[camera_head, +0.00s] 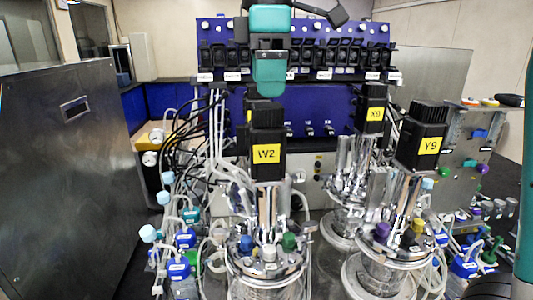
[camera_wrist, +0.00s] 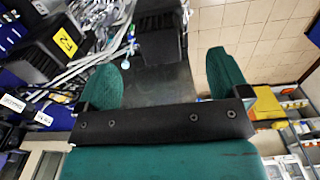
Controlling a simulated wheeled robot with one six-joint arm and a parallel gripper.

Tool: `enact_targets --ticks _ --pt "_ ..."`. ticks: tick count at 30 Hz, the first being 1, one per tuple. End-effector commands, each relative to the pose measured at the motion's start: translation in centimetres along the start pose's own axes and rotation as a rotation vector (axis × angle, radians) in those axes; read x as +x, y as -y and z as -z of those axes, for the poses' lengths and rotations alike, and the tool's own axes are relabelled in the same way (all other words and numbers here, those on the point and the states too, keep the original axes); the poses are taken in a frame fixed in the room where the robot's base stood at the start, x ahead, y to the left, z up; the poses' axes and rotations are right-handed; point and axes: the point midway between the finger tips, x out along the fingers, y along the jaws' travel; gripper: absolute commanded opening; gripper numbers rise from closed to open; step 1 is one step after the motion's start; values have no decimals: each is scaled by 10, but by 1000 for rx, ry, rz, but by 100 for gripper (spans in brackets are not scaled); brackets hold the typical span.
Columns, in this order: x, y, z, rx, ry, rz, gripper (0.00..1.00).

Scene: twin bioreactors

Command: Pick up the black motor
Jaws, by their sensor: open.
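Several black motors with yellow labels stand on the glass vessels. In the head view, the W2 motor (camera_head: 267,130) is nearest at the centre, the X0 motor (camera_head: 372,105) is behind to its right, and the Y9 motor (camera_head: 424,135) is at the right. Another black motor is mostly hidden behind W2. My gripper (camera_head: 270,78) is above W2 in the picture, apart from it. In the wrist view its teal fingers (camera_wrist: 162,62) are spread with nothing held. A black motor (camera_wrist: 158,18) shows beyond the fingers, and a labelled one (camera_wrist: 62,45) is at upper left.
Steel vessel tops with coloured caps and hoses (camera_head: 268,260) crowd below the motors. A blue rack (camera_head: 300,50) stands behind. A large steel cabinet (camera_head: 65,150) fills the left. Tubing and blue-capped bottles (camera_head: 180,265) stand at lower left.

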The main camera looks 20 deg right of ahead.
Motion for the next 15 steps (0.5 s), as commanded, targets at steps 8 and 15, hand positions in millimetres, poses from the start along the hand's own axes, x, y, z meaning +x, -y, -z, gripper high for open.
enact_targets --ticks 8,15 --pt "22 1 1 -4 1 0 94" --pt "44 0 1 -4 1 0 94"
